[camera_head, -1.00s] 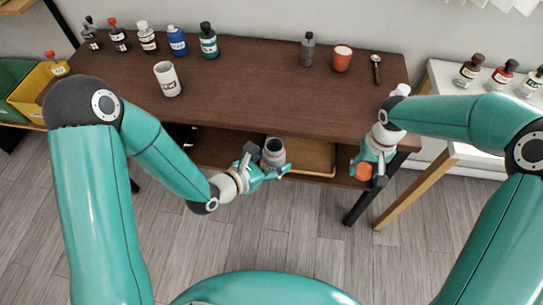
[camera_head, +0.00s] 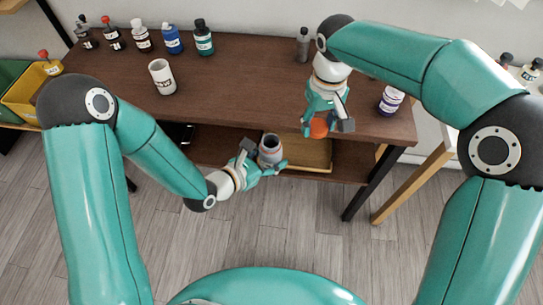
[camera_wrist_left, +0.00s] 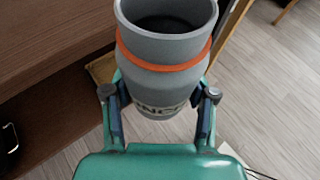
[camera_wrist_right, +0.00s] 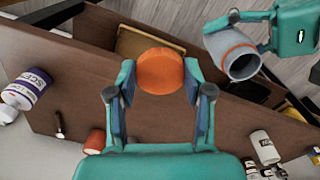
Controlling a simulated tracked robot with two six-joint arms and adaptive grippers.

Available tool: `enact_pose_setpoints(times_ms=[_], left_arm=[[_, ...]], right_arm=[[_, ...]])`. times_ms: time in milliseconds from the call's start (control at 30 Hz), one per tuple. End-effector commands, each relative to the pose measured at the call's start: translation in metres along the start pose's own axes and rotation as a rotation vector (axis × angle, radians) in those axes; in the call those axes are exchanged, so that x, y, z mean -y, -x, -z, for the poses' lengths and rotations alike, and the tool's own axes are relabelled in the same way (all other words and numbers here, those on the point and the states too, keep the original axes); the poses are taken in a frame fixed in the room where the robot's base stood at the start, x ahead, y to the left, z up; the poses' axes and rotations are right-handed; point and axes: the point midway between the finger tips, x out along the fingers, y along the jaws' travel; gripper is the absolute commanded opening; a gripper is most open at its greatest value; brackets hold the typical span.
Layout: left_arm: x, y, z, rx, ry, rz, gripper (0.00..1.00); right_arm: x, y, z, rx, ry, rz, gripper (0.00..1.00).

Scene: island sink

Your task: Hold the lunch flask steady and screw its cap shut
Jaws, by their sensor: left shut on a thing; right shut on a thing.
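The lunch flask (camera_head: 270,152) is grey with an orange ring below its open, dark mouth. My left gripper (camera_head: 266,160) is shut around its body and holds it roughly upright in front of the table. In the left wrist view, the flask (camera_wrist_left: 165,55) has lettering low on its side, partly hidden. The orange cap (camera_head: 318,128) is in my right gripper (camera_head: 325,125), which is shut on its sides. The cap is apart from the flask, to its right. The right wrist view shows the cap (camera_wrist_right: 160,71) between the fingertips and the flask (camera_wrist_right: 230,50) beyond it.
The brown table (camera_head: 250,90) carries a white mug (camera_head: 162,77), several bottles along its back left, a grey bottle (camera_head: 303,45) and a purple-labelled bottle (camera_head: 390,100). A yellow tray (camera_head: 312,153) lies on the lower shelf.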

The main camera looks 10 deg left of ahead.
Motion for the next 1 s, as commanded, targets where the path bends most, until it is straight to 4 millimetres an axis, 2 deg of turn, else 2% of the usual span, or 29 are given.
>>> enact_pose_setpoints(times_ms=[33,200,300,400,567,1000], left_arm=[[0.000,0.000,0.000,0.001,0.000,0.000,0.00],[0.000,0.000,0.000,0.001,0.000,0.000,0.00],[0.000,0.000,0.000,0.001,0.000,-0.001,0.00],[0.000,0.000,0.000,0.001,0.000,-0.001,0.00],[0.000,0.000,0.000,0.001,0.000,-0.001,0.00],[0.000,0.000,0.000,0.001,0.000,-0.001,0.00]], right_arm=[[0.019,0.010,0.007,-0.004,0.034,-0.001,0.37],[0.067,0.031,0.018,-0.002,0.118,-0.001,0.37],[0.088,0.036,0.018,0.001,0.161,0.000,0.37],[0.102,0.039,0.017,0.000,0.189,0.000,0.37],[0.109,0.042,0.016,0.001,0.204,0.000,0.37],[0.108,0.035,0.016,0.002,0.203,0.000,0.37]])
